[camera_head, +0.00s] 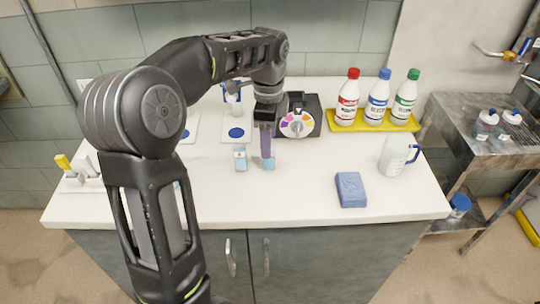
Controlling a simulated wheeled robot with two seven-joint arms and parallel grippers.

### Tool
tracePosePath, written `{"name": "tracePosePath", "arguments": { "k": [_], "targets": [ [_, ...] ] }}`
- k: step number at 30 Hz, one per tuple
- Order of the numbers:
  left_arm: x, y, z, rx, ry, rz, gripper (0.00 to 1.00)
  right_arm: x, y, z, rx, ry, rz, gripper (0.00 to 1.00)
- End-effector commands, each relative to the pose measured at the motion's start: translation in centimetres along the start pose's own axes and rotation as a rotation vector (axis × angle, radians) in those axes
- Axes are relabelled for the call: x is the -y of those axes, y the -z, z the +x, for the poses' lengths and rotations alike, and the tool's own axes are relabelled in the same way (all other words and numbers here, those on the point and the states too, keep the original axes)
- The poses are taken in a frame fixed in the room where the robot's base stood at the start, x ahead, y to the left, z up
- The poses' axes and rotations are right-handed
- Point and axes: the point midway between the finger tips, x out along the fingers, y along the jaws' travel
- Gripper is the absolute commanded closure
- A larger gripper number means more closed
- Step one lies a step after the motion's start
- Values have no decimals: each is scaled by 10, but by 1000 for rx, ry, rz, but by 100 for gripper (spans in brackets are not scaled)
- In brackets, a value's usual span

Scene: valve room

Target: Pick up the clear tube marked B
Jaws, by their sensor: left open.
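Two small tubes or bottles stand near the middle of the white counter. The left one (240,158) is pale with a light label. The right one (268,164) is clear with a bluish lower part. The lettering on both is too small to read, so I cannot tell which is marked B. My left gripper (267,150) is open and points down over the right one. Its fingers are at the upper part of that one and partly hide it; I cannot tell whether they touch it. My right gripper is not in view.
A dark device with a coloured dial (297,124) stands just behind the gripper. A yellow tray (417,125) holds red-, blue- and green-capped bottles. The counter's front middle is clear.

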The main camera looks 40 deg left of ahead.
Motion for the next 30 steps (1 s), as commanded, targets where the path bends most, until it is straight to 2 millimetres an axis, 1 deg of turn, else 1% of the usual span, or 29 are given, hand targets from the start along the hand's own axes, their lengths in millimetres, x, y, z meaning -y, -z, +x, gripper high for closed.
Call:
{"name": "tracePosePath", "arguments": {
  "k": [4,10,19,22,26,30],
  "targets": [
    [0,1,6,0,0,1,43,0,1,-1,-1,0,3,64],
    [0,1,25,0,-1,1,43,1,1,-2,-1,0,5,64],
    [0,1,27,-1,2,1,43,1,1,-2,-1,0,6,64],
    [1,0,32,0,-1,1,43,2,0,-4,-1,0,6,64],
    [2,0,48,0,-3,1,43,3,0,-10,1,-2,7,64],
    [3,-1,69,0,-2,1,43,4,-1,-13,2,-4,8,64]
  ]
}}
